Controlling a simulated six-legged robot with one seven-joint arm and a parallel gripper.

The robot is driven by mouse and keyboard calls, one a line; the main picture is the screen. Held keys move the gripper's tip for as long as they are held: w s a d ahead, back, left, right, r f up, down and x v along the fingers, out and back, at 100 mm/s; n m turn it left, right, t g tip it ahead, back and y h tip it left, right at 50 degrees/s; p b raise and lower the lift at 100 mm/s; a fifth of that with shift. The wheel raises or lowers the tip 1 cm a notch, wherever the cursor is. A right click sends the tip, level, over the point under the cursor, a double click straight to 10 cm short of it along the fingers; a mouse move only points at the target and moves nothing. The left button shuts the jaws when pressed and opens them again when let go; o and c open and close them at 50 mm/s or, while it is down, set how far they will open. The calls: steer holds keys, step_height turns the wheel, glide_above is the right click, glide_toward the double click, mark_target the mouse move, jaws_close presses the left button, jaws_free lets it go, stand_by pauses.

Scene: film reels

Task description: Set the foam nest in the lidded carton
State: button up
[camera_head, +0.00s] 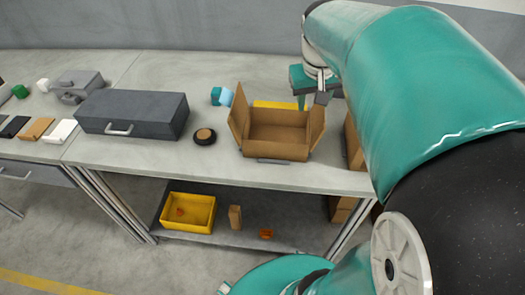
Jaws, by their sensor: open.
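The brown carton (275,153) stands open on the bench, with its side flaps raised; its inside looks empty. I cannot pick out the foam nest with certainty; it may be hidden behind the carton or my arm. My gripper (311,100) is open above the bench, behind and to the right of the carton's inside, near its right flap. It appears to hold nothing. My arm hides the bench to the right.
A yellow item (280,104) lies behind the carton. A grey case (132,113), a black round item (204,137) and small teal and light blue pieces (221,96) stand left. Brown boxes (354,146) stand right. A yellow bin (188,225) sits on the lower shelf.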

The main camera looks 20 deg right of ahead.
steer(key=s+a+n+t+y, duration=0.1)
steer(key=s+a, duration=0.4)
steer(key=a, duration=0.3)
steer(key=s+a+n+t, duration=0.2)
steer(key=s+a, duration=0.2)
steer(key=a, duration=0.5)
steer(key=shift+s+f+t+y, duration=0.3)
steer(key=shift+s+f+y, duration=0.05)
steer(key=shift+s+y, duration=0.05)
